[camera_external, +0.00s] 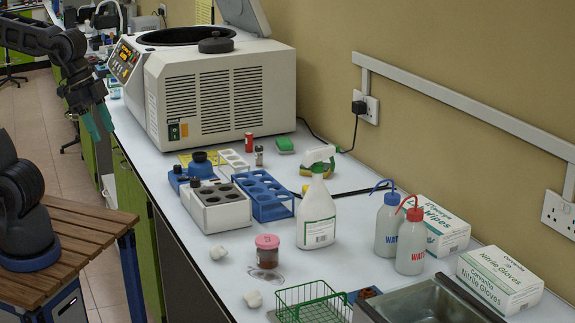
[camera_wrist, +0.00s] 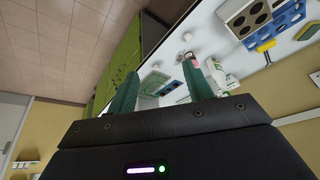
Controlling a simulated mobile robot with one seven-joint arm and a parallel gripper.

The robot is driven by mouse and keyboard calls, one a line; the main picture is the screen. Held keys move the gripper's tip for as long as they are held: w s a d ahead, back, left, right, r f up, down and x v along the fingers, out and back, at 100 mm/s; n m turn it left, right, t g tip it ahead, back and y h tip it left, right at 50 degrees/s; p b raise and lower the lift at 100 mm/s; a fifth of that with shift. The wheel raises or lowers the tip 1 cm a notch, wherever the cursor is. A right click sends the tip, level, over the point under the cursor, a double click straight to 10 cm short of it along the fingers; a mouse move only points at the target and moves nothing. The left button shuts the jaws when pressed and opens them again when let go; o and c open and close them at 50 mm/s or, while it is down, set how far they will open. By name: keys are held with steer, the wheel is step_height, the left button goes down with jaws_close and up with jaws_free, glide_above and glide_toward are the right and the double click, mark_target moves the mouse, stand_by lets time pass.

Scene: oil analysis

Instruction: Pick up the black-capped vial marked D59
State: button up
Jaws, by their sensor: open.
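A small vial with a dark cap (camera_external: 258,155) stands upright on the white bench in front of the centrifuge; its marking is too small to read. A red vial or small bottle (camera_external: 249,142) stands just behind it. My gripper (camera_external: 98,122) is open and empty, pointing down past the bench's left edge, well to the left of the vials. In the wrist view my two green fingers (camera_wrist: 160,78) are apart with nothing held between them. I cannot make out the dark-capped vial in the wrist view.
The big centrifuge (camera_external: 215,90) stands open-lidded between my gripper and the wall. A blue rack (camera_external: 272,211), a white block with dark wells (camera_external: 217,218), a spray bottle (camera_external: 317,215) and a pink-lidded jar (camera_external: 267,253) crowd the bench. A wooden table (camera_external: 85,232) is at left.

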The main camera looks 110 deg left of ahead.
steer(key=w+a+f+n+y, duration=0.1)
steer(key=w+a+n, duration=0.1)
steer(key=w+a, duration=0.8)
steer(key=w+a+n, duration=0.1)
steer(key=w+a, duration=0.6)
steer(key=a, duration=0.6)
steer(key=n+g+y, duration=0.1)
steer(key=n+y, duration=0.1)
steer(key=n, duration=0.3)
glide_above(261, 156)
steer(key=s+d, duration=0.1)
steer(key=s, duration=0.2)
step_height(261, 156, down, 24)
steer(key=x, duration=0.4)
steer(key=shift+f, duration=0.25)
steer(key=shift+s+d+x, duration=0.15)
steer(key=shift+x, duration=1.15)
steer(key=shift+s+d+x, duration=0.1)
steer(key=shift+x, duration=1.25)
steer(key=shift+f, duration=0.1)
steer(key=c, duration=1.1)
